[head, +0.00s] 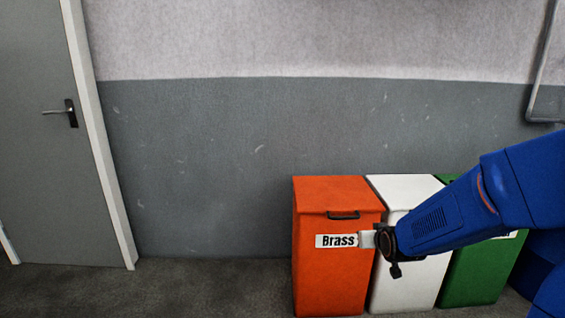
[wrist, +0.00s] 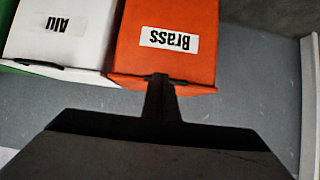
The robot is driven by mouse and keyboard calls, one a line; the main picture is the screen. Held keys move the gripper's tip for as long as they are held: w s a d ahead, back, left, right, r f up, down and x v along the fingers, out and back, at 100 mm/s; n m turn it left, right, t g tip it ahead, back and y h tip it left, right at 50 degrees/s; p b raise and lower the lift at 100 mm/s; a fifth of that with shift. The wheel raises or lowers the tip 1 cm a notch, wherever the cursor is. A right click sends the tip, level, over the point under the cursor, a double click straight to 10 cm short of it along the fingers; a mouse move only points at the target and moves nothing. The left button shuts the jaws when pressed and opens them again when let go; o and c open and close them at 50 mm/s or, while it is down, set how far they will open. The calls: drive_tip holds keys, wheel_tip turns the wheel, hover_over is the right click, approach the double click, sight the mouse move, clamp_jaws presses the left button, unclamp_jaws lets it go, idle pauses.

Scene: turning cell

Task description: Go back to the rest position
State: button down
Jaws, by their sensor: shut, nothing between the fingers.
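My gripper (head: 367,240) is at the end of my blue arm, which reaches in from the right in the head view. It is in front of the bins, near the right edge of the orange bin's "Brass" label. In the wrist view my gripper (wrist: 158,80) is shut and empty, its dark fingers together and overlapping the edge of the orange bin in the picture. I cannot tell whether it touches the bin.
An orange bin (head: 325,280), a white bin (head: 390,290) and a green bin (head: 475,275) stand side by side against the wall. The white one is labelled "Alu" in the wrist view (wrist: 60,25). A grey door (head: 35,150) is at left. Floor (head: 200,290) left of the bins is clear.

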drive_tip(key=s+r+g, duration=0.3)
drive_tip(key=s, duration=1.5)
drive_tip(key=s+r+g, duration=0.3)
drive_tip(key=s, duration=1.5)
drive_tip(key=shift+r+g, duration=0.3)
drive_tip(key=shift+r, duration=0.05)
